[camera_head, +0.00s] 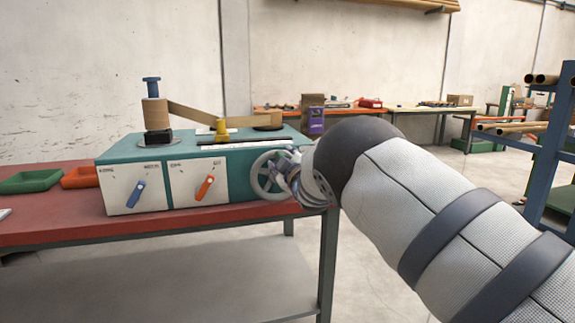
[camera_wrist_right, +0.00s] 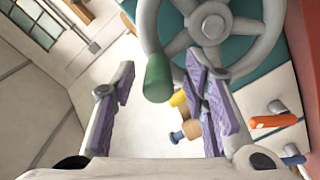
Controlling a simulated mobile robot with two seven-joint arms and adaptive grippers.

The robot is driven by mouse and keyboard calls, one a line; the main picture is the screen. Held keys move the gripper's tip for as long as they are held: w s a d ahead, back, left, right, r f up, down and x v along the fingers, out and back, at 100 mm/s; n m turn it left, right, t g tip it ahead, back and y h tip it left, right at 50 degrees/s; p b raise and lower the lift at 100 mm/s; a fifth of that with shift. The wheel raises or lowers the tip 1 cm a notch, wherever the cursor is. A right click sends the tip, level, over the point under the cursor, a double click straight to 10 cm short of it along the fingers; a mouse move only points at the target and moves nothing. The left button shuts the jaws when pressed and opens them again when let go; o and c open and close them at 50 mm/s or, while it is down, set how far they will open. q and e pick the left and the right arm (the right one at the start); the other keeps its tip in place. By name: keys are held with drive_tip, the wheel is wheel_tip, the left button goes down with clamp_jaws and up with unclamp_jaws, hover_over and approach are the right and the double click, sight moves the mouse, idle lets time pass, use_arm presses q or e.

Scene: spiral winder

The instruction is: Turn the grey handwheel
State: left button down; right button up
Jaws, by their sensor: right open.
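The grey handwheel (camera_head: 254,178) is on the front right of the green winder (camera_head: 235,150), partly hidden by my right gripper (camera_head: 299,178). In the right wrist view the handwheel (camera_wrist_right: 208,24) fills the top, with its hub, spokes and green handle (camera_wrist_right: 158,78). My right gripper (camera_wrist_right: 160,66) is open. Its purple-padded fingers appear on either side of the handle, with a visible gap to each pad. The right finger overlaps the wheel's lower rim in the picture. My left gripper is not in view.
A blue lever (camera_head: 136,194) and an orange lever (camera_head: 204,188) are on the front panels left of the wheel. Green (camera_head: 30,181) and orange-red (camera_head: 80,177) trays lie on the red table (camera_head: 150,224). A blue rack (camera_head: 552,150) stands at right.

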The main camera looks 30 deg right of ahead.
drive_tip(key=v, duration=1.1)
drive_tip(key=shift+s, duration=0.2)
drive_tip(key=s+a+f+m+g+y+p, duration=0.15)
drive_tip(key=s+f+g, duration=0.35)
drive_tip(key=s+f, duration=0.7)
drive_tip(key=s+a+f+m+g+p, duration=0.1)
drive_tip(key=s+f+m+g, duration=0.25)
drive_tip(key=s+f, duration=0.85)
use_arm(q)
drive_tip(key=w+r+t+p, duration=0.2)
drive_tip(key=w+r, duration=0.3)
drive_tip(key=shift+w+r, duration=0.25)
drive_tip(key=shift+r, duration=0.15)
use_arm(e)
drive_tip(key=s+a+f+m+g+y, duration=0.1)
drive_tip(key=s+a+f+g, duration=0.2)
drive_tip(key=s, duration=0.8)
drive_tip(key=s+a+f+m+g+y, duration=0.1)
drive_tip(key=s+a+f+g, duration=0.2)
drive_tip(key=s, duration=0.8)
drive_tip(key=s+a+f+m+g+y, duration=0.1)
drive_tip(key=s+a+f+g, duration=0.2)
drive_tip(key=s, duration=0.8)
drive_tip(key=shift+s+a+f+g, duration=0.2)
drive_tip(key=shift+f+g, duration=0.4)
drive_tip(key=shift+g, duration=0.65)
drive_tip(key=shift+w, duration=0.15)
